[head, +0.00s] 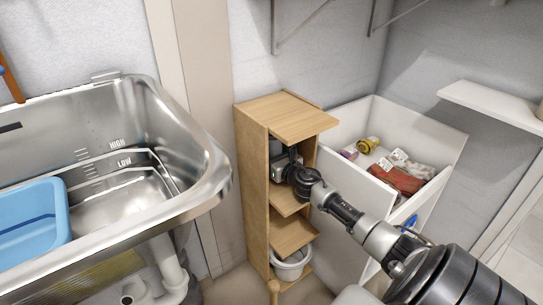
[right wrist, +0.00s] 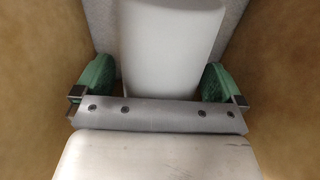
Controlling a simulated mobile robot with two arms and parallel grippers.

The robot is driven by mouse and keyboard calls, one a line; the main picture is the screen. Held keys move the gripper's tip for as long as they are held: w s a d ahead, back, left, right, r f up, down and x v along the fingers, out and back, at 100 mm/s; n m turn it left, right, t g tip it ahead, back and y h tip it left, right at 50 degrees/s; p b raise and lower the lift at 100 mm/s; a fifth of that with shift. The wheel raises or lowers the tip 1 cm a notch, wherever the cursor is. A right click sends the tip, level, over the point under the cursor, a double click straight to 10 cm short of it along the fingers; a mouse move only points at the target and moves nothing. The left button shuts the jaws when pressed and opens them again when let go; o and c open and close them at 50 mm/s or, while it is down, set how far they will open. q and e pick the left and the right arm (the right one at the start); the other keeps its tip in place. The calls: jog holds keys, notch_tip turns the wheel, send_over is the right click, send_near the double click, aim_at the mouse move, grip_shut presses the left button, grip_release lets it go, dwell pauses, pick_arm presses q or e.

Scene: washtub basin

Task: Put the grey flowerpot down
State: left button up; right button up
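A pale grey-white tapered pot, which looks like the grey flowerpot (right wrist: 170,50), shows in the right wrist view, wider at the far end. My right gripper (right wrist: 157,82) has its two green-padded fingers spread wide, one on each side of the pot's narrower near part. A narrow gap shows at the left finger; contact at the right finger is unclear. In the head view my right gripper (head: 282,168) reaches into the upper compartment of a narrow wooden shelf unit (head: 253,185). The pot cannot be made out there. My left gripper is out of view.
Wooden walls stand close on both sides of the gripper. A white bucket (head: 290,268) is at the unit's bottom. A white open bin (head: 345,180) with packages stands right of the unit. A steel washtub (head: 205,185) with a blue basin (head: 30,222) is at left.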

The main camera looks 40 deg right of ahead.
jog(key=shift+r, duration=0.1)
jog(key=s, duration=0.4)
jog(key=s+a+p, duration=0.1)
jog(key=s, duration=0.3)
jog(key=s+p, duration=0.1)
jog(key=s, duration=0.3)
jog(key=shift+a, duration=0.15)
